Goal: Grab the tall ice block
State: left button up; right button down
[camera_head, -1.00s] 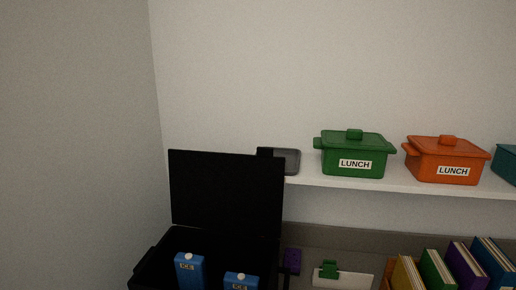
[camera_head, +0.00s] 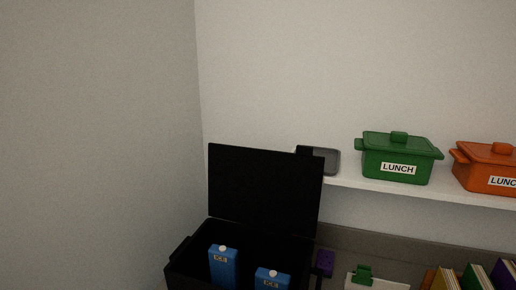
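Two blue ice blocks with white caps and small labels stand upright in an open black box at the bottom of the head view. The left ice block (camera_head: 223,265) reaches higher in the picture. The right ice block (camera_head: 272,280) sits lower, and its bottom is cut off by the frame edge. The black box (camera_head: 181,255) has its lid (camera_head: 265,190) raised at the back. Neither of my grippers is in view.
A white shelf (camera_head: 345,184) on the wall holds a dark grey tray (camera_head: 325,158), a green lunch box (camera_head: 398,160) and an orange lunch box (camera_head: 487,168). Below are a purple object (camera_head: 325,262), a green clip (camera_head: 362,274) and several books (camera_head: 475,277). The wall at left is bare.

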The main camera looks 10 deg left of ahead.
aim_at(224, 260)
jog(key=j+u, duration=0.15)
jog(key=j, duration=0.35)
jog(key=i+j+u, duration=0.15)
jog(key=j, duration=0.4)
jog(key=j+u, duration=0.2)
jog(key=j, duration=0.3)
